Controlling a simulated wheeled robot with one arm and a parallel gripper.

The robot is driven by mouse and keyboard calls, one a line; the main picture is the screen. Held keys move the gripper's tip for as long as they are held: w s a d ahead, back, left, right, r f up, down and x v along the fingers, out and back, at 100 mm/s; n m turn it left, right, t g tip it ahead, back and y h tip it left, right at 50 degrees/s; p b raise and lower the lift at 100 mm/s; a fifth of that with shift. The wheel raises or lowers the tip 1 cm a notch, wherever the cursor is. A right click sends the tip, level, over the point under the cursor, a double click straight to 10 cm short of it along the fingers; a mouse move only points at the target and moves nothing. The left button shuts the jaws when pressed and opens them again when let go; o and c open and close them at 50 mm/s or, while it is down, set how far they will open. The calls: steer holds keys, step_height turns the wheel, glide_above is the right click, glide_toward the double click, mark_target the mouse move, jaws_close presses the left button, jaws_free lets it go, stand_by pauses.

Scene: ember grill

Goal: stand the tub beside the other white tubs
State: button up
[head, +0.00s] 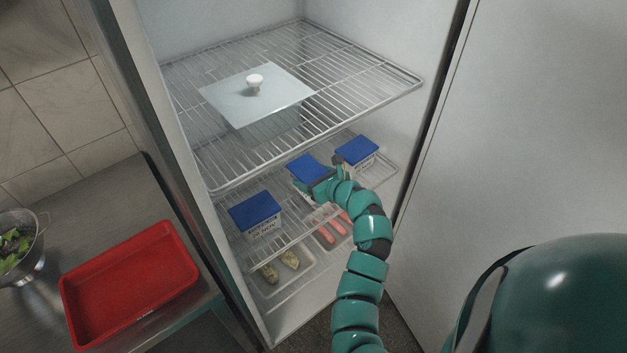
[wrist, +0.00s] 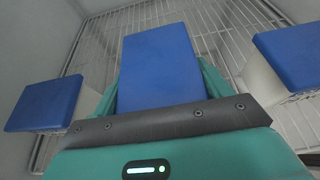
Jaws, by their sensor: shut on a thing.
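Three white tubs with blue lids are in the open fridge, on the lower wire shelf or just over it. My gripper (head: 322,184) is shut on the middle tub (head: 308,168), whose blue lid (wrist: 160,65) fills the centre of the wrist view. One white tub (head: 257,213) stands to its left, also at the left of the wrist view (wrist: 45,103). Another white tub (head: 357,152) stands to its right and shows at the right of the wrist view (wrist: 290,55). Gaps separate the held tub from both. I cannot tell whether its base touches the shelf.
The upper wire shelf (head: 360,75) holds a pan or tray with a flat lid and white knob (head: 254,84). Below the tubs lie trays with pinkish pieces (head: 330,232) and pale items (head: 289,259). A red tray (head: 130,285) and a colander (head: 22,245) of greens stand on the steel counter outside, left.

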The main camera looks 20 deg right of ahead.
steer(key=shift+f+p, duration=0.3)
steer(key=shift+f, duration=0.65)
steer(key=shift+f, duration=0.1)
steer(key=o, duration=1.3)
steer(key=shift+o, duration=0.2)
